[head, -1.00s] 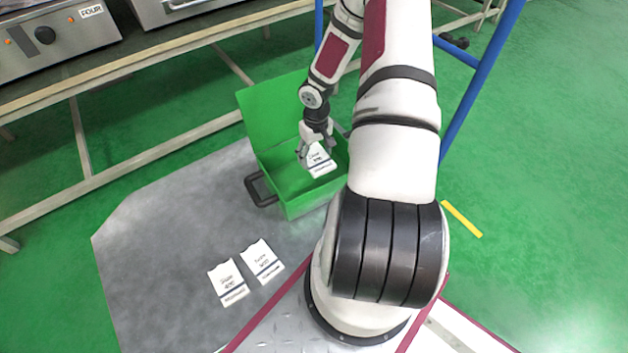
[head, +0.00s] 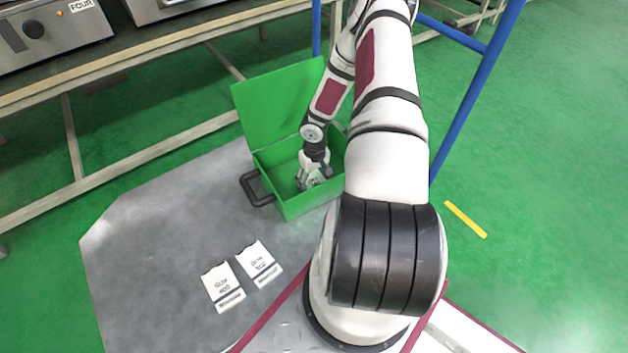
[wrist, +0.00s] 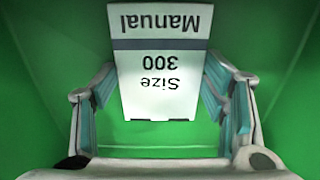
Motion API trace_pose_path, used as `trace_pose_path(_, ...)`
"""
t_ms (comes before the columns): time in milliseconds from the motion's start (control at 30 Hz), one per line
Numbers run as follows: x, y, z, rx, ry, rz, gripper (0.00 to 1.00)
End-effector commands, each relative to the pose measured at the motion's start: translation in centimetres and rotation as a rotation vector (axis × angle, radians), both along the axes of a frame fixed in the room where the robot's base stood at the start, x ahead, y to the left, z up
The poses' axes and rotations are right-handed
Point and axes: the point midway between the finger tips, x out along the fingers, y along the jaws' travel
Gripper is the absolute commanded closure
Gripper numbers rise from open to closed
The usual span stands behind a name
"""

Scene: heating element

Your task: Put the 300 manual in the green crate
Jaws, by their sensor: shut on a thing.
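The green crate (head: 300,206) stands with its lid raised on the grey floor area in the head view. My gripper (head: 312,184) is down inside the crate. In the wrist view, the white manual marked "Size 300" (wrist: 162,72) is between the fingers of my gripper (wrist: 160,88), which is shut on it. Green crate surfaces surround it there. In the head view, my gripper and wrist mostly hide this manual.
Two other white manuals (head: 222,287) (head: 259,263) lie on the grey floor area, left of my base. The crate's open lid (head: 280,108) rises behind it, and a dark handle (head: 257,188) sticks out at its left. A blue post (head: 468,105) stands at the right.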

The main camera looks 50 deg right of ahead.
Motion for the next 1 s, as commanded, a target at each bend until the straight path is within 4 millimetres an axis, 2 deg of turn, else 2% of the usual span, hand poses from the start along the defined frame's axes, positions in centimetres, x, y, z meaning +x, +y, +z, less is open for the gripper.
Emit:
trace_pose_path(267, 0.1, 0.0, -0.1, 0.0, -0.001, 0.0, 0.63)
trace_pose_path(300, 0.0, 0.0, -0.2, 0.0, 0.0, 0.0, 0.32)
trace_pose_path(400, 0.0, 0.0, -0.1, 0.0, 0.0, 0.0, 0.14)
trace_pose_path(833, 0.0, 0.0, 0.3, 0.0, 0.0, -0.001, 0.14)
trace_pose_path(1000, 0.1, -0.1, 3.3, -0.003, -0.001, 0.001, 0.14)
